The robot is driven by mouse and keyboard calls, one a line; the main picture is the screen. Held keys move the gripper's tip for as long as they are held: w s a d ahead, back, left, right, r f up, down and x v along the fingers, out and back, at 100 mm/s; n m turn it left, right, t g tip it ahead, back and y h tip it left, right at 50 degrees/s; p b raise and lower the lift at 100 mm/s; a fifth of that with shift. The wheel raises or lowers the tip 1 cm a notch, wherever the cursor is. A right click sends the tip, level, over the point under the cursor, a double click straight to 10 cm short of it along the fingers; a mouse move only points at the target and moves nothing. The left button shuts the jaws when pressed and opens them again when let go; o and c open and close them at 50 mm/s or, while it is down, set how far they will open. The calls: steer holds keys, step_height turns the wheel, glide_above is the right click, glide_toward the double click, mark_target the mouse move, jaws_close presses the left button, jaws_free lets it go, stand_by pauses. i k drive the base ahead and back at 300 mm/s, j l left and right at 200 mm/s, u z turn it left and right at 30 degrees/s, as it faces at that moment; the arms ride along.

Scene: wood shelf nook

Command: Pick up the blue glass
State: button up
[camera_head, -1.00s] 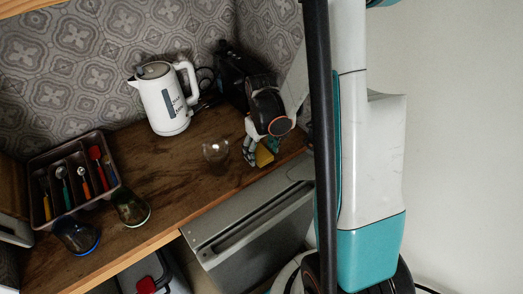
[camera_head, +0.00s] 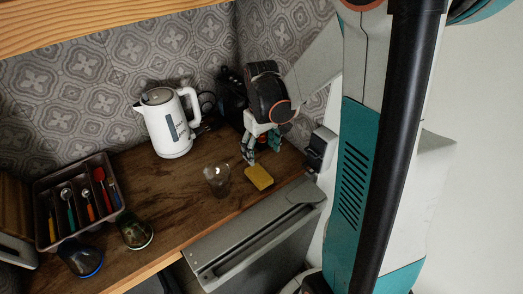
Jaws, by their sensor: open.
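The blue glass (camera_head: 80,258) is a dark tumbler with a bright blue rim, at the lower left of the wooden counter, in front of the cutlery tray. It appears tilted or upside down; I cannot tell which. My gripper (camera_head: 262,160) is at the right part of the counter, above and behind a yellow sponge (camera_head: 259,178). It is open, with its fingers pointing down and apart, and nothing shows between them. It is far to the right of the blue glass.
A green-rimmed glass (camera_head: 136,231) stands right beside the blue one. A clear glass (camera_head: 217,178) stands between it and my gripper. A white kettle (camera_head: 168,125) is at the back, and a cutlery tray (camera_head: 113,212) at the left. The counter's middle is mostly clear.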

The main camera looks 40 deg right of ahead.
mark_target(83, 260)
steer(key=u, duration=1.35)
